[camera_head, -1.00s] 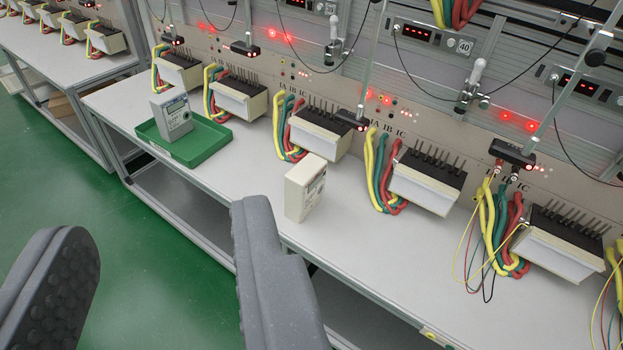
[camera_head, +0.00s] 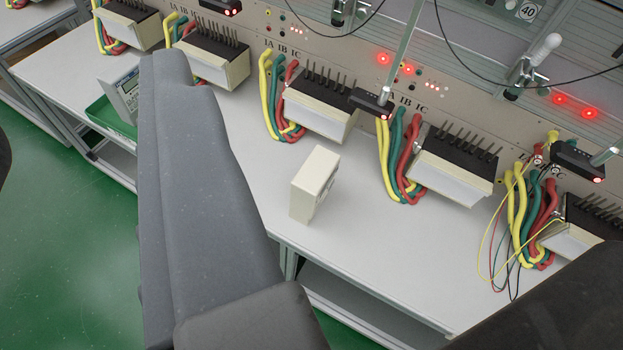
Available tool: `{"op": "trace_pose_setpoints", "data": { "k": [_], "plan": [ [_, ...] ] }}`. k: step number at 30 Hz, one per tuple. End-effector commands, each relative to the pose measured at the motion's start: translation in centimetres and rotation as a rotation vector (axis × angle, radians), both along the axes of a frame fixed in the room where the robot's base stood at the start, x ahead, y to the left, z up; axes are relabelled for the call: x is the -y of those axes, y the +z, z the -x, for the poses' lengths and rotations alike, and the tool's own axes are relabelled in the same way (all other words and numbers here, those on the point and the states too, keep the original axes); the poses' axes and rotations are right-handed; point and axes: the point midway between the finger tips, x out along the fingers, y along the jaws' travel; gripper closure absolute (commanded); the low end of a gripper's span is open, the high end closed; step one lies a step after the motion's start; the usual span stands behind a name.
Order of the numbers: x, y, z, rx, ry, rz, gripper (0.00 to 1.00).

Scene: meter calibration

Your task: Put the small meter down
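A small beige box-shaped meter (camera_head: 314,184) stands upright and free on the white bench, near its front edge. A grey meter (camera_head: 124,95) with a display stands in the green tray (camera_head: 98,113) at the left, partly hidden by a finger of my gripper. My gripper (camera_head: 84,105) is open, and nothing shows between its fingers. One large grey finger crosses the left middle of the view, left of the beige meter and apart from it. Only a dark sliver of the other finger shows at the left edge.
Several wired terminal blocks (camera_head: 319,102) line the back of the bench (camera_head: 262,176), with thin rods and lamps above them. Clear bench top surrounds the beige meter. A dark shape, perhaps part of my arm, covers the lower right.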

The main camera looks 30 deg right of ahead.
Motion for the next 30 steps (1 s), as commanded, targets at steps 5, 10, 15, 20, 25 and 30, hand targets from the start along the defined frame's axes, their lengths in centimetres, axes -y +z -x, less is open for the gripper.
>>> {"op": "trace_pose_setpoints", "data": {
  "k": [5, 10, 15, 20, 25, 30],
  "plan": [
    [-0.3, -0.2, -0.6, -0.001, 0.005, -0.007, 0.27],
    [-2.6, -2.1, -5.0, -0.002, 0.042, -0.072, 0.22],
    [-5.3, -5.9, -12.1, 0.015, 0.058, -0.201, 0.22],
    [-6.7, -11.4, -18.1, 0.022, 0.012, -0.322, 0.22],
    [-6.4, -17.9, -22.8, 0.039, -0.098, -0.418, 0.22],
    [-4.7, -25.8, -25.5, 0.05, -0.256, -0.454, 0.22]
  ]
}}
